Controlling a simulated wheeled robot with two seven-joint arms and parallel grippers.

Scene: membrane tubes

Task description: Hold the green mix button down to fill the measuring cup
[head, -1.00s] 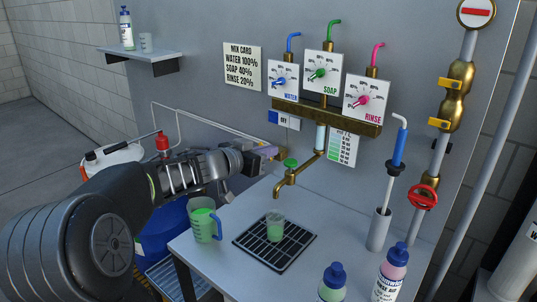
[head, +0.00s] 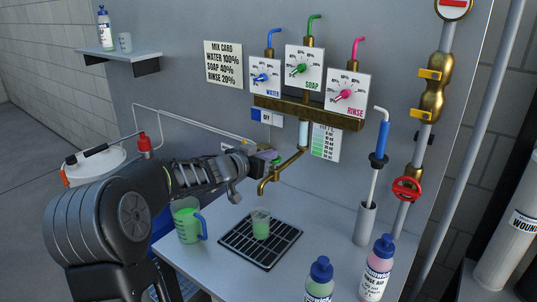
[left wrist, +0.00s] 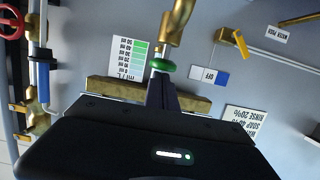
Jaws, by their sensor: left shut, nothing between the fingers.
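The green mix button (head: 275,161) sits on top of the brass tap (head: 270,181) and is partly hidden by my left gripper. It also shows in the left wrist view (left wrist: 162,66). My left gripper (head: 265,156) is shut and empty, its tips right at the button; I cannot tell whether they press it. In the left wrist view the shut fingers (left wrist: 161,88) point at the button. A small clear cup (head: 260,223) holding green liquid stands upright on the drain grate, below the spout. A larger jug (head: 187,221) with green liquid and a blue handle stands to its left. My right gripper is not in view.
The black drain grate (head: 284,251) is set in the grey counter (head: 215,257). Three dials hang above a brass manifold (head: 307,111). Bottles (head: 319,280) (head: 376,268) stand at the front right. A holder with a blue-handled rod (head: 366,222) and a red valve wheel (head: 407,190) are at right.

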